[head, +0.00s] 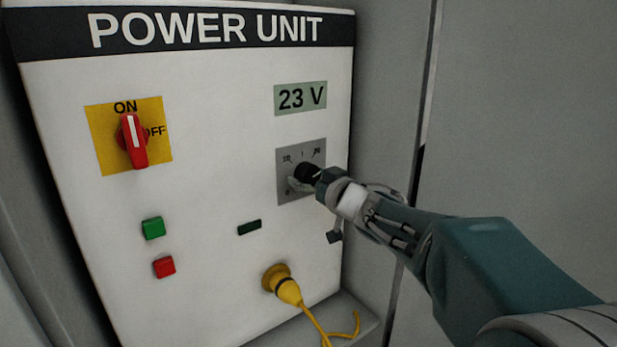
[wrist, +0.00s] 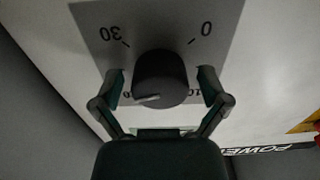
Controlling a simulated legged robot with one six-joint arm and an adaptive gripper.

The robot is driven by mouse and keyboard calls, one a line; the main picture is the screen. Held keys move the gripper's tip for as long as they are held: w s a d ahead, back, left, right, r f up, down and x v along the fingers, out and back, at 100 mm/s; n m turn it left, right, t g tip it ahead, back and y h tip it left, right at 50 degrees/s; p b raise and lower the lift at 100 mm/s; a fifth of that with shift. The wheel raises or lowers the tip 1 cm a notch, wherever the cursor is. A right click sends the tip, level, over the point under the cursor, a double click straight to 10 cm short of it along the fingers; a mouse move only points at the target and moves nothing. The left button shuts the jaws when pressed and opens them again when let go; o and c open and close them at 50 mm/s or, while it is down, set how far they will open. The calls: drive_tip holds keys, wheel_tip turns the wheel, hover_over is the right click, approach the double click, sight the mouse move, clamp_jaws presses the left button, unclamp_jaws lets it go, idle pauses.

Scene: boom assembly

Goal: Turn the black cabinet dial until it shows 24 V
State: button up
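The black dial (head: 305,172) sits on a grey scale plate (head: 314,150) on the front of the power unit. The display (head: 300,97) above it reads 23 V. In the wrist view the round black dial (wrist: 161,76) shows between the fingers, with a pale pointer mark at its lower left. The scale, upside down there, shows 0, 10 and 30, and one finger partly covers a number. My gripper (wrist: 161,84) has one finger on each side of the dial, with a narrow visible gap on both sides. In the head view my gripper (head: 315,178) partly hides the dial.
A red ON/OFF switch (head: 133,140) is at upper left on a yellow plate. Green (head: 153,228) and red (head: 164,267) buttons sit below it. A yellow plug (head: 287,288) with a cable is below the dial. A grey wall stands at right.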

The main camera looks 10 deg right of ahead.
drive_tip(key=c, duration=0.7)
drive_tip(key=shift+m, duration=0.7)
drive_tip(key=o, duration=1.1)
drive_tip(key=shift+o, duration=0.2)
drive_tip(key=shift+s, duration=0.1)
drive_tip(key=v, duration=1.1)
drive_tip(key=shift+s+d, duration=0.15)
drive_tip(key=shift+s, duration=0.2)
